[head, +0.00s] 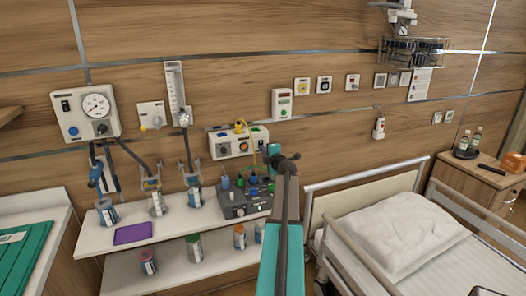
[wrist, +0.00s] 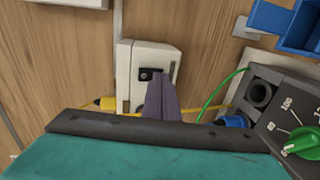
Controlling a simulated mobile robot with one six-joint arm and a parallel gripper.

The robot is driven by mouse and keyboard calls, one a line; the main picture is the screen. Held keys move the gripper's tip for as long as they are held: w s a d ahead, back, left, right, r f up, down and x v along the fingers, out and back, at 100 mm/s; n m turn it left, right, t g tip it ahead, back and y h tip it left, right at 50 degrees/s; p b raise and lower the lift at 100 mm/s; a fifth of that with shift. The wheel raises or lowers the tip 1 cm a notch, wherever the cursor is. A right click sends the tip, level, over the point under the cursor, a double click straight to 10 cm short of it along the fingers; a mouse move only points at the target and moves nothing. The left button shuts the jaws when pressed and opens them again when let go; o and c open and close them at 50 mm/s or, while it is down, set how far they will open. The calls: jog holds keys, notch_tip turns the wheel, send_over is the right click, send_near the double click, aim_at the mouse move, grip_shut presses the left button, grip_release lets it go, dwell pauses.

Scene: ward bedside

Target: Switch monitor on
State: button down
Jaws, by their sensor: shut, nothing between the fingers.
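No screen that I can clearly call a monitor shows. In the wrist view, a white wall box (wrist: 135,58) with a small black switch (wrist: 149,75) is in front of my gripper (wrist: 161,80). The purple-grey fingers are shut and empty. Their tips are at the switch's lower right edge; I cannot tell whether they touch it. The switch's position is unclear. In the head view, a cream wall unit (head: 227,148) with knobs and a yellow cable is left of my arm's end. A dark control box (head: 238,209) with coloured knobs stands below it on the shelf.
The dark box's green knob (wrist: 302,143) and a blue holder (wrist: 287,25) are close on the right in the wrist view. Bottles and a purple pad (head: 133,233) are on the shelf (head: 90,239). A bed with a pillow (head: 405,235) is right of my arm.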

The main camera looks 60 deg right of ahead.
jog(key=s+a+f+b, duration=0.1)
jog(key=s+a, duration=0.7)
jog(key=s, duration=0.3)
jog(key=shift+f, duration=0.35)
jog(key=shift+s, duration=0.1)
dwell(0.6)
